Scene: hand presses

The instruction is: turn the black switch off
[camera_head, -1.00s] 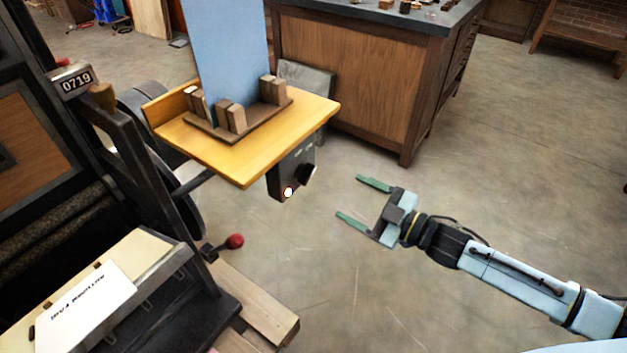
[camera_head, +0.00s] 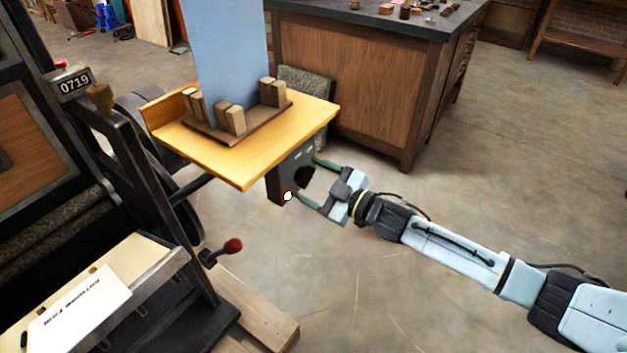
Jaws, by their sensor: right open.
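The black switch (camera_head: 304,177) is a dark knob on the face of a dark box (camera_head: 279,186) that hangs under the yellow wooden shelf (camera_head: 244,166). A small light (camera_head: 288,196) glows white on the same face, below and left of the switch. My right gripper (camera_head: 306,178) is open, with its green fingers pointing left at the box, one on each side of the switch. I cannot tell whether the fingers touch it. My left gripper is not in view.
A blue panel (camera_head: 226,60) stands on the shelf between wooden blocks (camera_head: 232,119). The press frame with a red-knobbed lever (camera_head: 232,246) is at left. A wooden cabinet (camera_head: 350,85) stands behind the shelf. The floor (camera_head: 480,190) at right is clear.

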